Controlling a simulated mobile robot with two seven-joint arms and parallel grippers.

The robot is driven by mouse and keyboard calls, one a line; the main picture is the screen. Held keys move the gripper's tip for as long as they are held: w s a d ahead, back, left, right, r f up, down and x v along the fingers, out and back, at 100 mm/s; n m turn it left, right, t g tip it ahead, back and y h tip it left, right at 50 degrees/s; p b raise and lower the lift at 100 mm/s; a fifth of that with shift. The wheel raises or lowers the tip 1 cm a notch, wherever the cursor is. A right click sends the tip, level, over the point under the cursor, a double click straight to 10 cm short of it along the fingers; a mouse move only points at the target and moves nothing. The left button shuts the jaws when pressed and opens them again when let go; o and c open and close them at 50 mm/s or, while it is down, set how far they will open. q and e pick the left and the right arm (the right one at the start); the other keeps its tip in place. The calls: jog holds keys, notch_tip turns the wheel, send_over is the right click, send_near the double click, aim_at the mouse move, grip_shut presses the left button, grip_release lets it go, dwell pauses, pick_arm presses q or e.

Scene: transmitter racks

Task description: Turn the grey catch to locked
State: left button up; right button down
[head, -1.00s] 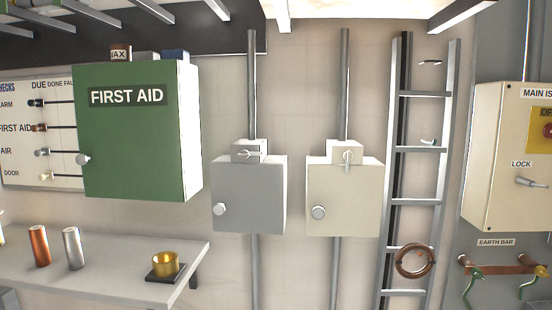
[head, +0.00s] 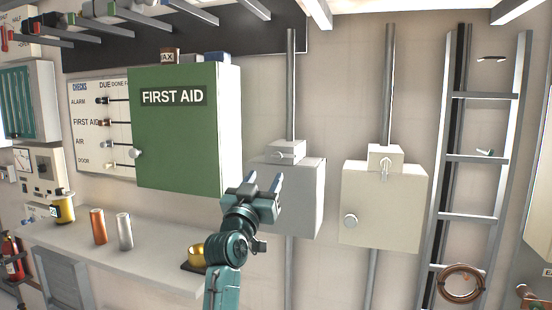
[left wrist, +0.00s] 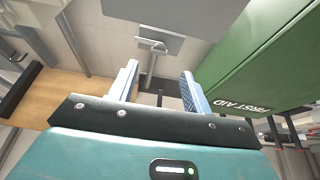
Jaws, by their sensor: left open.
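The grey catch (head: 283,156) is a small light lever on the housing (head: 288,148) above a grey wall box (head: 306,200). It looks roughly horizontal, though it is small and seen at an angle. My left gripper (head: 264,181) is open and empty, raised in front of the grey box, a little below the catch, and hides part of that box. In the left wrist view, the two fingers (left wrist: 158,78) are spread, and a pale lever-like part (left wrist: 152,45) shows beyond them, apart from them. My right gripper is not in view.
A cream box (head: 382,205) with its own upright catch (head: 385,168) is to the right. The green first aid cabinet (head: 185,145) juts out at left, close to my left gripper. A shelf (head: 150,250) with cylinders and a brass cup (head: 197,254) is below left.

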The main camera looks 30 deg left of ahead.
aim_at(277, 158)
pick_arm(q)
jog(key=p+x, duration=0.1)
jog(key=x, duration=0.7)
jog(key=shift+d+f+p, duration=0.1)
jog(key=shift+p, duration=0.25)
jog(key=c, duration=1)
